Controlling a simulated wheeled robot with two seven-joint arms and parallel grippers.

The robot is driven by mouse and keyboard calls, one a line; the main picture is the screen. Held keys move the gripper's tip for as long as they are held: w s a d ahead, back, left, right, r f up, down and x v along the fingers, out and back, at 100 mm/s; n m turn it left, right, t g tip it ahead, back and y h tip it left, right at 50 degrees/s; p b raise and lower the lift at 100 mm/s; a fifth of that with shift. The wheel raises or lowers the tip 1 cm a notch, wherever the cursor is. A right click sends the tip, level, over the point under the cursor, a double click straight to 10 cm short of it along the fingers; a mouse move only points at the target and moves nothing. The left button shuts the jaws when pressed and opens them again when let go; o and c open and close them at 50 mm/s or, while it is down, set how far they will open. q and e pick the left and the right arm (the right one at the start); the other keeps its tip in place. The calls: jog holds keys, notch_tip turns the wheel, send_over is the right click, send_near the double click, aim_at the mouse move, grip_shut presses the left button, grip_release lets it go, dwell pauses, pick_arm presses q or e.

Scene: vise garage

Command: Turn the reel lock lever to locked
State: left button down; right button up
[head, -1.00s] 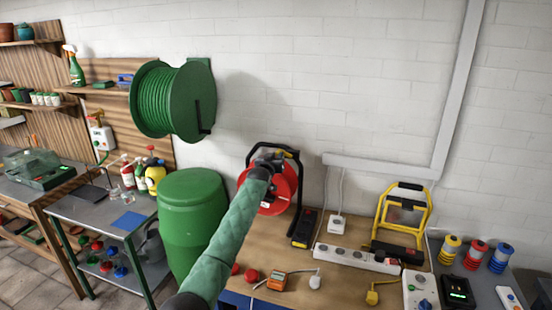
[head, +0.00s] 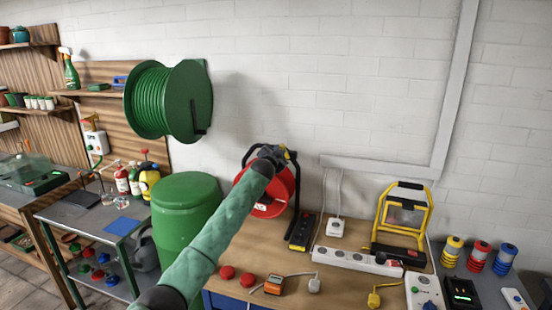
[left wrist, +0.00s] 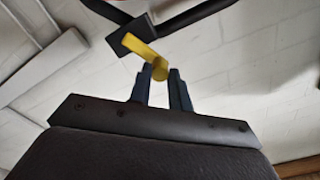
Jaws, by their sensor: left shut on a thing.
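The red cable reel (head: 284,190) stands on the wooden bench in its black frame, partly hidden by my left arm. The yellow lever (left wrist: 137,46) shows in the left wrist view, fixed to a dark square plate (left wrist: 131,33). It slants down and right from the plate to a rounded end between my fingers. My left gripper (left wrist: 160,76) is shut on that rounded end. In the head view my left gripper (head: 270,153) is at the top of the reel, and its fingers are too small to make out. My right gripper is out of view.
The green barrel (head: 186,215) stands left of the bench. A green hose reel (head: 190,100) hangs on the wall above left.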

pick_arm(q)
jog(key=m, duration=0.1)
jog(key=d+m, duration=0.1)
jog(key=m, duration=0.1)
jog(key=d+m+b, duration=0.1)
jog(key=m, duration=0.1)
jog(key=shift+s+r, duration=0.25)
jog(key=shift+s, duration=0.1)
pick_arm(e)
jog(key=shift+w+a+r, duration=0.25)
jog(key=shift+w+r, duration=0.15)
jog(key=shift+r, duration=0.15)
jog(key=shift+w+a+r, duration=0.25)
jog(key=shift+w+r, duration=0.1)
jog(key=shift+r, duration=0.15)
pick_arm(q)
jog(key=shift+d, duration=0.1)
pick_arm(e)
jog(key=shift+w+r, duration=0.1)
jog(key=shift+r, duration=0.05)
pick_arm(q)
jog(key=c, duration=1.3)
grip_release()
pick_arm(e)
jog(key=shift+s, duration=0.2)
